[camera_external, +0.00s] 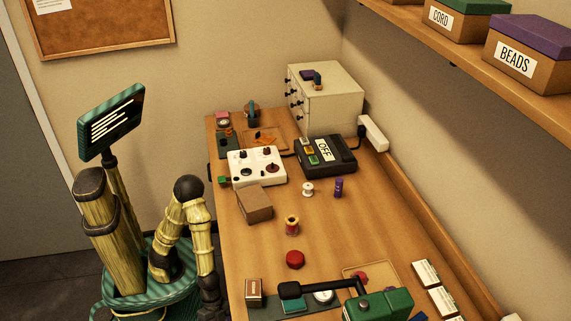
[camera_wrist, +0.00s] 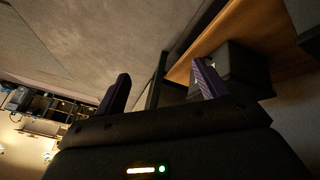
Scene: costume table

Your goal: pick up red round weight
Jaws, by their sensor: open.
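The red round weight (camera_external: 295,259) sits upright on the wooden table in the external view, towards the front and clear of other things. My gripper (camera_wrist: 160,74) is open and empty in the wrist view, with its two dark purple fingers apart. In the external view my arm hangs down beside the table's left edge, and the fingertips are not visible there. The weight is not visible in the wrist view.
A red-and-yellow spool (camera_external: 292,225) stands behind the weight. A small brown box (camera_external: 254,293) and a green machine with a black arm (camera_external: 381,305) stand in front. A cardboard box (camera_external: 255,204) lies farther back. The table's edge (camera_wrist: 228,32) shows in the wrist view.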

